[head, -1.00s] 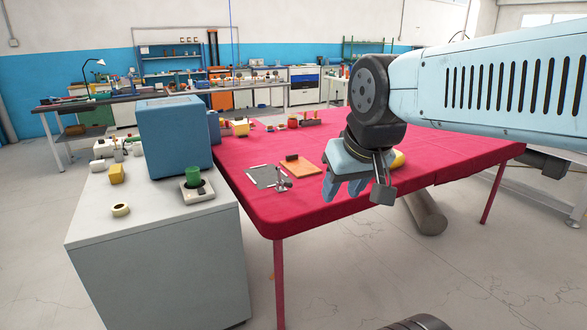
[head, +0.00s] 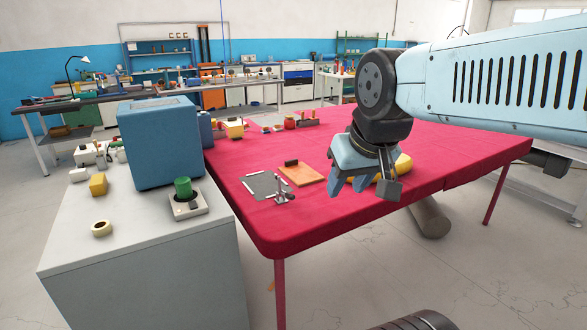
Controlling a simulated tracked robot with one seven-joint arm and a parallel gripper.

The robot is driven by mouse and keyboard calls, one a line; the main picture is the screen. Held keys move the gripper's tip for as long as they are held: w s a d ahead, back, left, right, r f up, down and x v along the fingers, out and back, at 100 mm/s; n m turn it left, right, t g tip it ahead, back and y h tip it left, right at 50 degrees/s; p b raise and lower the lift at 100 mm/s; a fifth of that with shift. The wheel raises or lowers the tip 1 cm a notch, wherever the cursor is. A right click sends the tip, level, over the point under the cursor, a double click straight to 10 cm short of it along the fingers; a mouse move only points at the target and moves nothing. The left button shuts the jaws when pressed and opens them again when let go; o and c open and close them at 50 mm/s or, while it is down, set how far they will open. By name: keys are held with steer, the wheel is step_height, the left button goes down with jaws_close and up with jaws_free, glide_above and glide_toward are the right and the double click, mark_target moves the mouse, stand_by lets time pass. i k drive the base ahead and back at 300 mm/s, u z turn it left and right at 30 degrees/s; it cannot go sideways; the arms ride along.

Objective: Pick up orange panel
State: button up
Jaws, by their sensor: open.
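The orange panel (head: 303,177) lies flat on the red-covered table in the head view, left of my gripper. A small dark block (head: 291,163) sits on its far edge. My gripper (head: 362,190) hangs above the table near its front edge, to the right of the panel and apart from it. Its blue-grey fingers point down, open, and nothing shows between them.
A grey panel (head: 264,187) with a small metal stand (head: 284,196) lies left of the orange panel. A yellow object (head: 404,163) is partly hidden behind my gripper. A blue box (head: 160,140) stands on the grey cabinet (head: 140,260). The red table (head: 450,150) is largely clear at right.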

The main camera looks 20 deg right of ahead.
mark_target(300, 174)
steer(key=i, duration=1.3)
steer(key=u, duration=0.05)
